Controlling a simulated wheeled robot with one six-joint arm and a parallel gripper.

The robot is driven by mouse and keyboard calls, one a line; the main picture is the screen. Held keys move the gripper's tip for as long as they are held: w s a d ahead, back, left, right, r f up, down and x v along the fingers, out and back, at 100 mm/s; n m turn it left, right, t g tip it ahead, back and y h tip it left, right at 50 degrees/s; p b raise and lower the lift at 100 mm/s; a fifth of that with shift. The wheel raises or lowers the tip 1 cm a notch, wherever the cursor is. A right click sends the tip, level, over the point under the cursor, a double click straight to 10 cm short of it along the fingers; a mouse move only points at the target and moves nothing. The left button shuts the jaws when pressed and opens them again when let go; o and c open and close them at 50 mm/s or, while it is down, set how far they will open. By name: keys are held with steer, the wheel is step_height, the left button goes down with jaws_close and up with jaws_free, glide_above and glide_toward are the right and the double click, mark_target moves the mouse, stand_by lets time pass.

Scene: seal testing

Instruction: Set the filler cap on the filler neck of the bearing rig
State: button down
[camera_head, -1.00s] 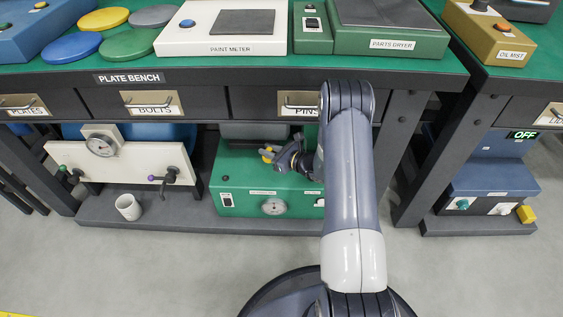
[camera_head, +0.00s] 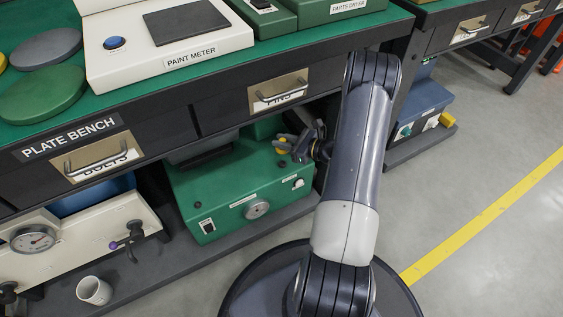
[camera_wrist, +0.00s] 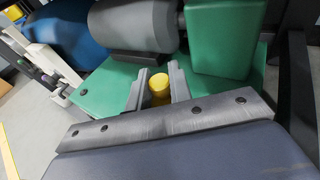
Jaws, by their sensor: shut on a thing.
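My gripper (camera_head: 293,147) is shut on a yellow cap (camera_head: 282,145), above the top of a green machine under the bench. In the wrist view the yellow cap (camera_wrist: 159,89) sits between the two grey fingers of the gripper (camera_wrist: 158,88). The green machine (camera_head: 232,190) has a dial, a switch and small labels on its front; it looks like the bearing rig, but I cannot read its name. The wrist view shows its green top (camera_wrist: 108,90), a grey cylinder (camera_wrist: 135,24) and a green block (camera_wrist: 222,38). I cannot make out the filler neck.
The plate bench (camera_head: 215,95) overhangs the green machine, with drawers just above. A cream gauge panel (camera_head: 75,240) and a white mug (camera_head: 94,290) are at left on the lower shelf. A blue unit (camera_head: 422,105) is at right. The floor at right is clear.

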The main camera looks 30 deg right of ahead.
mark_target(283, 163)
step_height(283, 163, down, 9)
steer(key=b, duration=0.3)
steer(key=shift+r, duration=0.1)
steer(key=shift+b, duration=0.4)
steer(key=c, duration=1.3)
jaws_free()
steer(key=shift+r+p, duration=0.15)
steer(key=shift+p, duration=0.15)
steer(key=p+v, duration=0.3)
steer(key=v, duration=0.9)
